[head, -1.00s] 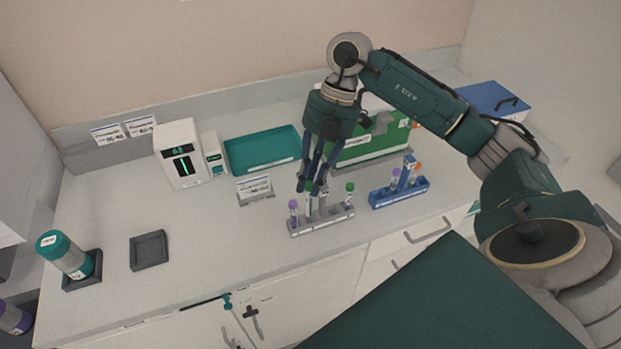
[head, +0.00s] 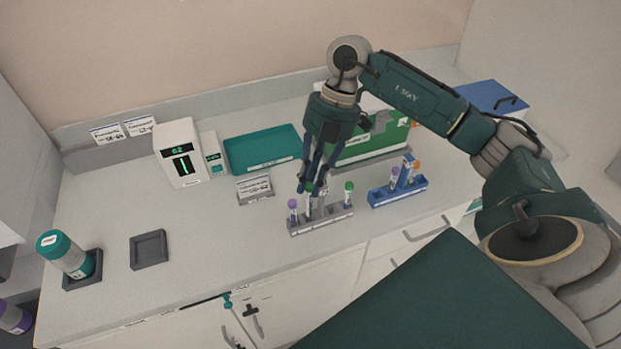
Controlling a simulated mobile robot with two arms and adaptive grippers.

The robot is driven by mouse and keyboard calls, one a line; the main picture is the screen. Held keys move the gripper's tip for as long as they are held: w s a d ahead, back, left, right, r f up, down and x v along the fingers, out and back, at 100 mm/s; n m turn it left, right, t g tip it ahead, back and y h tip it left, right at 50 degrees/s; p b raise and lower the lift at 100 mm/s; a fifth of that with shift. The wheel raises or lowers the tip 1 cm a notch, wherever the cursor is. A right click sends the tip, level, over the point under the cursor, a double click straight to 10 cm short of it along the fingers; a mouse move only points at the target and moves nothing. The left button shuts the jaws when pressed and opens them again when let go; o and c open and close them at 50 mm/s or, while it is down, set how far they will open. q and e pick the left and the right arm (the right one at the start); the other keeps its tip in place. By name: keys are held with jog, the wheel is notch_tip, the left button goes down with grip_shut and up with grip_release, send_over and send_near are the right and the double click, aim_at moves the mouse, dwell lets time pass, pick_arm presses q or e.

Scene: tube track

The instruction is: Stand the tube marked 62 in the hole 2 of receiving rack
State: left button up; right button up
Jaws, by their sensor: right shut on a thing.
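My right gripper (head: 307,188) points down over the grey rack (head: 322,222) at the front of the counter. It is shut on a green-capped tube (head: 309,189), which is upright at the rack; the fingers hide part of it, and I cannot tell how deep it sits. A purple-capped tube (head: 293,207) stands at the rack's left end and another green-capped tube (head: 348,192) at its right end. A blue rack (head: 398,193) stands to the right with purple- and orange-capped tubes. Tube marks and hole numbers are too small to read. My left gripper is out of view.
A green box (head: 372,146) is behind my gripper. A teal-capped bottle (head: 66,252) and a dark square holder (head: 149,250) are at the left; counter between is clear.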

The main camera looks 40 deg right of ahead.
jog(key=shift+f, duration=0.25)
jog(key=shift+f+b, duration=0.3)
jog(key=shift+f, duration=0.1)
jog(key=shift+r, duration=0.15)
jog(key=shift+r+p, duration=0.85)
jog(key=shift+p, duration=0.05)
jog(key=shift+f, duration=0.4)
dwell(0.6)
jog(key=shift+s+f, duration=0.1)
jog(key=shift+f, duration=0.15)
